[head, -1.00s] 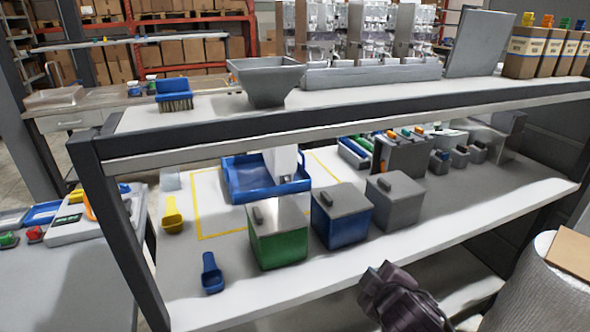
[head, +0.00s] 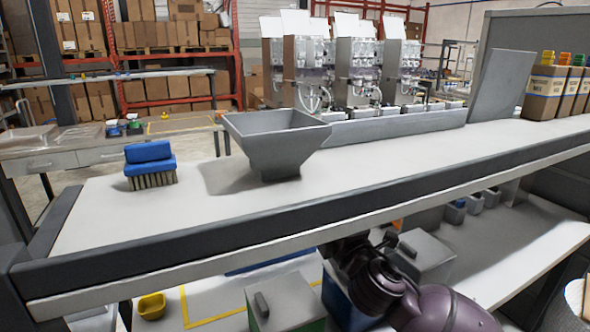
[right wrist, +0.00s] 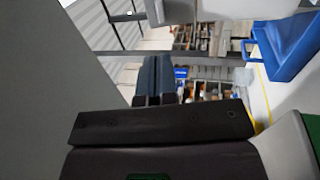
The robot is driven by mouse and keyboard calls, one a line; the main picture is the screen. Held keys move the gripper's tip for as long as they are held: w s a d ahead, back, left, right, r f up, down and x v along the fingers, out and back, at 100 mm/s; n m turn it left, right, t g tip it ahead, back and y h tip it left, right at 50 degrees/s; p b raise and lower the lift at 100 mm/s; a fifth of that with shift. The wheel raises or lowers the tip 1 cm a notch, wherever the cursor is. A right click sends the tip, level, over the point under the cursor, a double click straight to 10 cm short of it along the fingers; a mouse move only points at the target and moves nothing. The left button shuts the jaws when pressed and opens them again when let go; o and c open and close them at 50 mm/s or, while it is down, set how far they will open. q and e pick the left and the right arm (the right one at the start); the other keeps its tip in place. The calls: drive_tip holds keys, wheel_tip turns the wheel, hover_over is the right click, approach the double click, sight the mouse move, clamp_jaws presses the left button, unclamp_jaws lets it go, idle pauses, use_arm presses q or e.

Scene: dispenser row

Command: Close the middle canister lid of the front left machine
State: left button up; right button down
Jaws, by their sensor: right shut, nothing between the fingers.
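Several dispensing machines stand in a row beyond the upper shelf in the head view, at the top middle. The leftmost machine (head: 310,68) has a metal body, clear fittings and tubes. White flaps (head: 296,23) stand upright on the machines' tops. They are too small to tell which one is a middle canister lid. My right gripper (head: 345,245) is far from the machines, low beside the front shelf edge, its fingers hardly distinguishable there. In the right wrist view, its blue-grey fingers (right wrist: 156,72) are together and empty. My left gripper is out of view.
The upper shelf (head: 95,215) lies between me and the machines, bearing a grey hopper (head: 277,140) and blue brush (head: 150,165).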

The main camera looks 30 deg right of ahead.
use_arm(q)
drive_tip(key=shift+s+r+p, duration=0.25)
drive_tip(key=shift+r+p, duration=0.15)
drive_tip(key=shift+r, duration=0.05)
use_arm(e)
drive_tip(key=x, duration=1.3)
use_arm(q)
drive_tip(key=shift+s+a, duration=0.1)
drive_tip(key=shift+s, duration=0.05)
use_arm(e)
drive_tip(key=shift+w+r, duration=0.2)
